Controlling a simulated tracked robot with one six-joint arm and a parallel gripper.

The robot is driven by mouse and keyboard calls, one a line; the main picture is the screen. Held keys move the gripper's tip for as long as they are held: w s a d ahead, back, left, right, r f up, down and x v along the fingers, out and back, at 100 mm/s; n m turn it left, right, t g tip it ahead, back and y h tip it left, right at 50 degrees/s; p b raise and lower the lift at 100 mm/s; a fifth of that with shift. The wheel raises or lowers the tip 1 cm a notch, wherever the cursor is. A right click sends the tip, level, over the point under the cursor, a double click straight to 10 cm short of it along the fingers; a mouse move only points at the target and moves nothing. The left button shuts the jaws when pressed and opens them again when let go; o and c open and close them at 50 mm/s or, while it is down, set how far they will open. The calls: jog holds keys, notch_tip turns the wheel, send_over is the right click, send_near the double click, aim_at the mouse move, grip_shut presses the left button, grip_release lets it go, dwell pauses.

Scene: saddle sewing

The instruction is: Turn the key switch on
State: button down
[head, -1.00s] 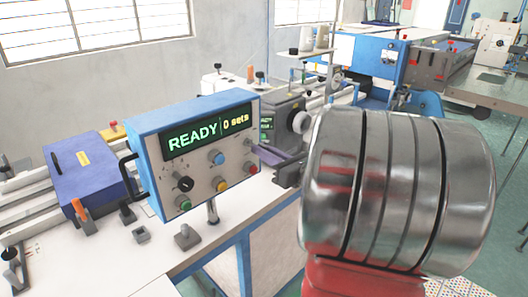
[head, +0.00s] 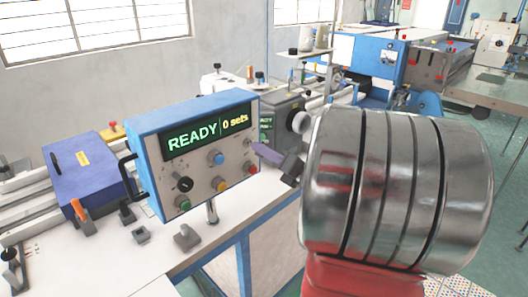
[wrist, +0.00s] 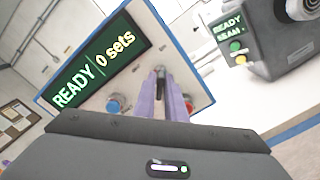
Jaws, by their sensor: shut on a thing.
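The control panel (head: 205,150) is a blue-framed box with a pale face. Its display (head: 207,132) reads "READY | 0 sets". In the wrist view, the fingers (wrist: 160,82) are shut on the small key at the panel face. The fingers hide most of the key, and I cannot tell its exact angle.
A black selector knob (head: 184,184), a blue button (head: 216,158), a yellow button (head: 218,184), a red button (head: 250,168) and a green button (head: 183,203) share the panel face. A grey machine (head: 283,120) stands close behind my gripper. A purple-blue box (head: 85,172) lies left.

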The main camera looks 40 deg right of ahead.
jog(key=shift+f, duration=0.15)
jog(key=c, duration=1.9)
grip_release()
jog(key=s, duration=1.3)
jog(key=shift+s+d, duration=0.15)
jog(key=shift+s, duration=0.25)
